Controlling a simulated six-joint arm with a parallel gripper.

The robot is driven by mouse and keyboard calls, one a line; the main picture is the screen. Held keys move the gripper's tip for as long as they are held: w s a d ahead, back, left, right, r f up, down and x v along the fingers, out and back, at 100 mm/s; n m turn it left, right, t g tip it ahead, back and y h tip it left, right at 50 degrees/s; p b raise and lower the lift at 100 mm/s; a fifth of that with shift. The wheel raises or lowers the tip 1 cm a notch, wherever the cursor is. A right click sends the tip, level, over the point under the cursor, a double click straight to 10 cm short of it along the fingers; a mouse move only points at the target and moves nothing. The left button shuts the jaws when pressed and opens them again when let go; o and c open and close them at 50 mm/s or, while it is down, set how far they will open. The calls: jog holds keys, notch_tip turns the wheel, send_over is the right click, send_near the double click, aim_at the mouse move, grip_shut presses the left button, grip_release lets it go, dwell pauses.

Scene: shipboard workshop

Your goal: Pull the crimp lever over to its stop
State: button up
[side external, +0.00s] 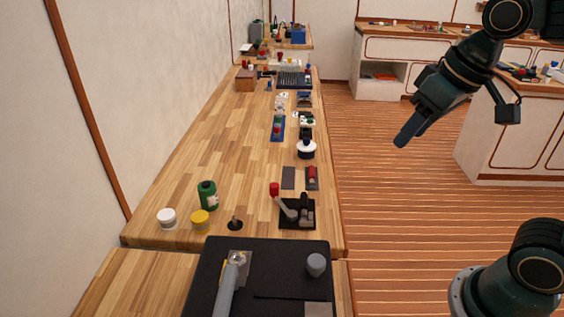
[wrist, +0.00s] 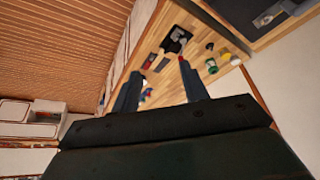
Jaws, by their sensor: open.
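The crimp lever (side external: 287,207) has a pale arm with a red knob (side external: 274,188) and leans to the left from its black base (side external: 304,222) on the wooden bench. My gripper (side external: 403,142) hangs in the air to the right of the bench, well apart from the lever, with nothing in it. In the wrist view my gripper's two fingers (wrist: 160,68) are spread. The black base (wrist: 176,40) shows beyond them, and a red spot by the right fingertip looks like the knob.
A green bottle (side external: 207,195), white jar (side external: 167,218) and yellow jar (side external: 200,219) stand left of the lever. A red piece on a dark pad (side external: 312,184) lies behind it. The air between gripper and bench looks clear.

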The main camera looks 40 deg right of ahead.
jog(key=w+a+g, duration=0.1)
jog(key=w, duration=0.8)
jog(key=m+g, duration=0.1)
jog(key=g, duration=0.3)
send_over(274, 185)
notch_tip(274, 185, down, 14)
jog(key=shift+f, duration=6.8)
jog(key=c, duration=0.9)
